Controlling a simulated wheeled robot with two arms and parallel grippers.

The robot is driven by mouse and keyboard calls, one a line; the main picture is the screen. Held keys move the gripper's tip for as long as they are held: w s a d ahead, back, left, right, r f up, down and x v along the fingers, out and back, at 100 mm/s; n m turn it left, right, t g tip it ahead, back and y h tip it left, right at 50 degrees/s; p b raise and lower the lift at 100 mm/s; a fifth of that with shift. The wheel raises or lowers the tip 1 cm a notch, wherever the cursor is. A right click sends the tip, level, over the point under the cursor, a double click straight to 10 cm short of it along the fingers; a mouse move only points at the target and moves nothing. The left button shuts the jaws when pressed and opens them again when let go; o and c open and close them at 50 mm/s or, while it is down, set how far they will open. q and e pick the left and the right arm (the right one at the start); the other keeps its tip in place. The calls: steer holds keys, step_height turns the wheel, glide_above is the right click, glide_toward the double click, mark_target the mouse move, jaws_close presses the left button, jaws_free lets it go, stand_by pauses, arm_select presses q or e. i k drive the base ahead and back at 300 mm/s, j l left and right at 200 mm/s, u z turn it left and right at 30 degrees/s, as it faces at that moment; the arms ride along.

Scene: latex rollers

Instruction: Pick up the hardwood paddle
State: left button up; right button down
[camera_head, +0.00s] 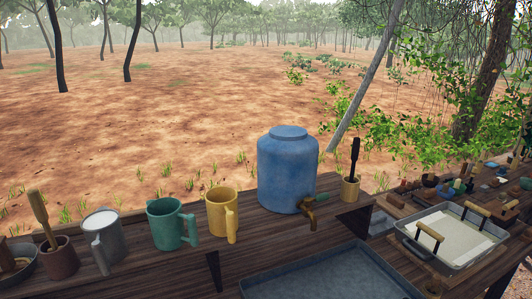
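Two long-handled tools could be the hardwood paddle, and I cannot tell for certain which is meant. A light-brown wooden one (41,219) leans to the left in a brown cup (60,262) at the shelf's left end. A dark, nearly black one (354,157) stands almost upright in a tan cup (350,190) right of the blue barrel. The lower ends of both are hidden inside their cups. Neither of my grippers shows in the head view.
A grey mug (103,240), green mug (167,224) and yellow mug (218,215) line the wooden shelf, with the large blue barrel (287,165) and its tap beside them. A blue-grey tray (330,278) lies in front. A handled white-filled tray (452,238) and many small items crowd the right.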

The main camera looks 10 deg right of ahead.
mark_target(355, 149)
steer(key=j+u, duration=0.1)
steer(key=u, duration=0.8)
steer(key=z, duration=1.9)
steer(key=i+l, duration=0.15)
steer(key=l, duration=0.15)
steer(key=i+l+u, duration=0.1)
steer(key=i+l, duration=0.05)
steer(key=l, duration=0.1)
